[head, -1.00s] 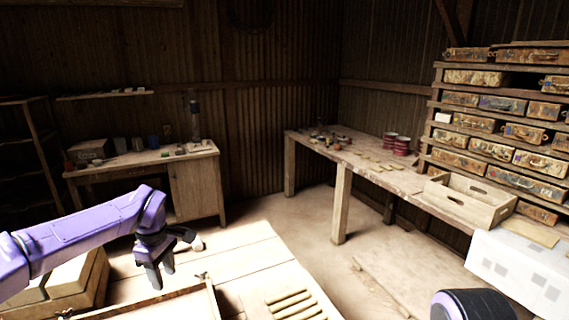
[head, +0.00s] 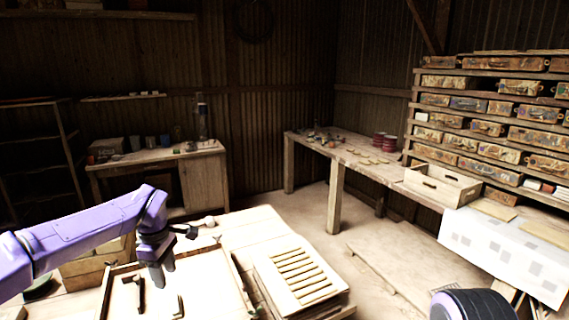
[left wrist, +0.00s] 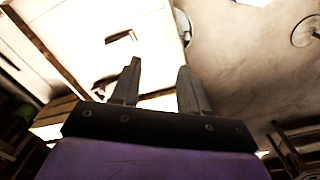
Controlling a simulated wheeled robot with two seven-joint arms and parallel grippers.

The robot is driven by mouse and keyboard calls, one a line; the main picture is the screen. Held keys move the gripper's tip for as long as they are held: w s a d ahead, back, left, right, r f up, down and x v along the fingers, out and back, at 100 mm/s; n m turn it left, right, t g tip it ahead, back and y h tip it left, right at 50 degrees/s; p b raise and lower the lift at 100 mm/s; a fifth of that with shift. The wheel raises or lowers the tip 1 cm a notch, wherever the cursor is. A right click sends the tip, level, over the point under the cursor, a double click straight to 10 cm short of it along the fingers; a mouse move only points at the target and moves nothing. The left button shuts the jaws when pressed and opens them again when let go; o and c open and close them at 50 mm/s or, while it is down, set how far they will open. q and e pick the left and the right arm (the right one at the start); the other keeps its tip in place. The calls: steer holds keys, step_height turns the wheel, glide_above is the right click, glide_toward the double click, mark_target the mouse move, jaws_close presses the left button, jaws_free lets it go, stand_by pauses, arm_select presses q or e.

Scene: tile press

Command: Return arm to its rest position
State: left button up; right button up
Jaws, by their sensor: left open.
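My left arm is purple and comes in from the left in the head view. Its dark gripper (head: 162,272) hangs fingers down above the left part of a shallow wooden tray (head: 106,290) on the near table. The left wrist view shows the two grey fingers (left wrist: 155,92) apart with nothing between them. A dark rounded part of my own body shows at the bottom right of the head view. My right gripper cannot be made out.
A slatted wooden board (head: 297,275) lies right of the tray. A long bench (head: 350,155) carries an open wooden crate (head: 440,186) and red tins (head: 386,141). Shelves of worn cases (head: 490,105) stand at the right. A small desk (head: 205,180) stands at the back left. Floor between is open.

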arm_select(q)
steer(key=f+t+y, duration=0.1)
steer(key=f+y, duration=0.1)
steer(key=f, duration=0.3)
steer(key=s+f+n+t+y+b, duration=0.1)
steer(key=f+y, duration=0.1)
steer(key=f, duration=0.3)
steer(key=d+f+t+y+b, duration=0.1)
steer(key=f+t+y, duration=0.1)
steer(key=f, duration=0.3)
steer(key=shift+s+f+n, duration=0.25)
steer(key=shift+n, duration=0.15)
steer(key=s+d+f+m+t+h+b, duration=0.3)
steer(key=s+f+m+b, duration=0.35)
steer(key=s+f, duration=1.4)
steer(key=s+a+f+m+g+b, duration=0.2)
steer(key=s+f, duration=0.2)
steer(key=s, duration=0.4)
steer(key=s+a+f+m+g+b, duration=0.2)
steer(key=s+f+m+b, duration=0.1)
steer(key=s, duration=0.5)
steer(key=shift+s+a+f, duration=0.15)
steer(key=shift+s+f, duration=0.05)
steer(key=shift+f, duration=0.5)
arm_select(e)
step_height(320, 180, down, 14)
steer(key=w, duration=0.1)
steer(key=shift+r, duration=0.15)
arm_select(q)
steer(key=shift+m, duration=0.25)
